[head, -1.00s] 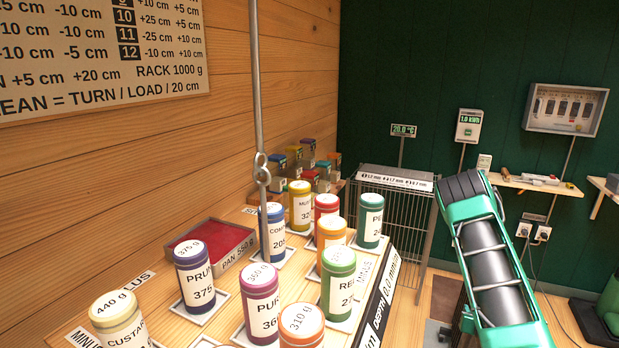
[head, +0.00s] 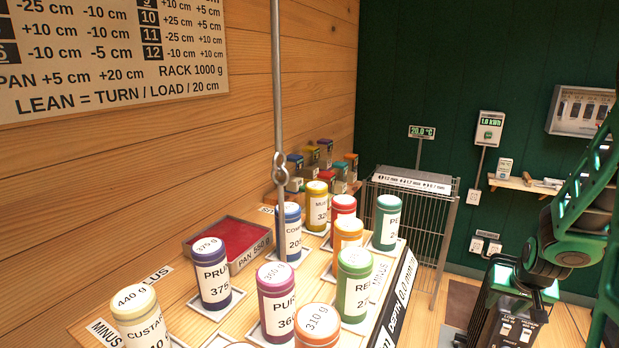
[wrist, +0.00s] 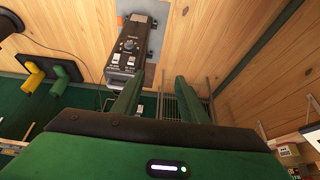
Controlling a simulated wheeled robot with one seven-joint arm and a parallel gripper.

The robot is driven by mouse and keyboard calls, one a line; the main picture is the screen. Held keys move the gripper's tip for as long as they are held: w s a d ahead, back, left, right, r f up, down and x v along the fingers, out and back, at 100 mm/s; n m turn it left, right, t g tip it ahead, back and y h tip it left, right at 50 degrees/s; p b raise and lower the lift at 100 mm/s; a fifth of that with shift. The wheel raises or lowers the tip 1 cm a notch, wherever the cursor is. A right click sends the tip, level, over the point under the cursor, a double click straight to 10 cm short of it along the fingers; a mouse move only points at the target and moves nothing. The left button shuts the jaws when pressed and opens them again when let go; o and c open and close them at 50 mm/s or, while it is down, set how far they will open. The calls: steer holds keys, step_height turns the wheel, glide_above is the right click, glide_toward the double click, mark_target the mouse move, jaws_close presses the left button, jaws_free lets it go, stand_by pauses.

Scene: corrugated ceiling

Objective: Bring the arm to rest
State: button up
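My gripper (wrist: 159,90) shows in the wrist view with its two green fingers apart and nothing between them. In the head view my green and black arm (head: 565,245) rises along the right edge. Its upper part runs out of the picture, and the gripper itself cannot be made out there. The arm stands to the right of the table of labelled canisters and appears apart from it.
Labelled canisters (head: 275,302) crowd a wooden table, beside a red-lined pan (head: 207,235) and a hanging rod (head: 277,90). A wire rack (head: 421,225) and small shelf (head: 525,185) stand behind.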

steer(key=s+a+r+g+y, duration=0.1)
steer(key=s+a+r, duration=0.3)
steer(key=s, duration=0.4)
steer(key=s+a+r+g+y, duration=0.1)
steer(key=s+a+r, duration=0.3)
steer(key=s, duration=0.4)
steer(key=s+a+r+g, duration=0.2)
steer(key=s+a+r, duration=0.1)
steer(key=s, duration=0.6)
steer(key=shift+a+r+g+y, duration=0.4)
steer(key=shift+r, duration=0.2)
steer(key=shift+w+f, duration=0.25)
steer(key=shift+w, duration=0.35)
